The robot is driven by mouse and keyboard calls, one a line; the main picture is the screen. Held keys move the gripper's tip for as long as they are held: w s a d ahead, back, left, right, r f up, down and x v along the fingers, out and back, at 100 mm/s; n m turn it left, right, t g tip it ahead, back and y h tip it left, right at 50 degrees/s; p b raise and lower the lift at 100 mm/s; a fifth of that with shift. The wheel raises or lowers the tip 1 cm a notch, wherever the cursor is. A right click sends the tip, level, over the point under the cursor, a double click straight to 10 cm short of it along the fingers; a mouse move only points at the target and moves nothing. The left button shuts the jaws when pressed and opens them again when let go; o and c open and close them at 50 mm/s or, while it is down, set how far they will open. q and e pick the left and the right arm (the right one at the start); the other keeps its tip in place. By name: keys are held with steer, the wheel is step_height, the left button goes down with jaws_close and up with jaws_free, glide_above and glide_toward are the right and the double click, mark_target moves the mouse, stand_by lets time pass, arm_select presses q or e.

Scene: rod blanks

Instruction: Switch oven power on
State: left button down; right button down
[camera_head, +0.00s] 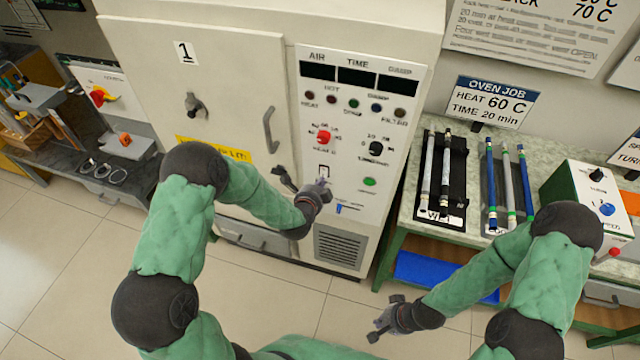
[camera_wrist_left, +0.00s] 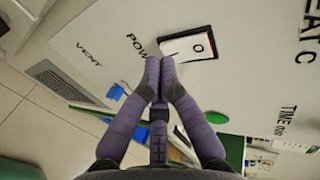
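The oven (camera_head: 360,205) stands in the middle of the head view, with a white control panel and dark displays. Its power switch (camera_head: 323,170) is a white rocker in a black frame, marked 0 at one end. It also shows in the left wrist view (camera_wrist_left: 198,46). My left gripper (camera_head: 322,187) is at the switch, just below it in the head view. In the left wrist view its fingers (camera_wrist_left: 160,72) are together and empty, the tips at the rocker's edge and partly covering it. I cannot tell whether they touch.
A red knob (camera_head: 323,137), a black knob (camera_head: 376,148), a green button (camera_head: 369,182) and a blue vent slider (camera_head: 340,209) surround the switch. The oven door handle (camera_head: 270,130) is to the left. A bench (camera_head: 408,200) with rods stands right.

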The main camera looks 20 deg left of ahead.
arm_select(q)
steer(key=t+b, duration=0.1)
steer(key=b, duration=0.1)
steer(key=shift+w+f+b, duration=0.1)
steer(key=shift+w+b, duration=0.2)
steer(key=shift+w, duration=0.05)
steer(key=shift+r+p, duration=0.45)
steer(key=shift+r, duration=0.4)
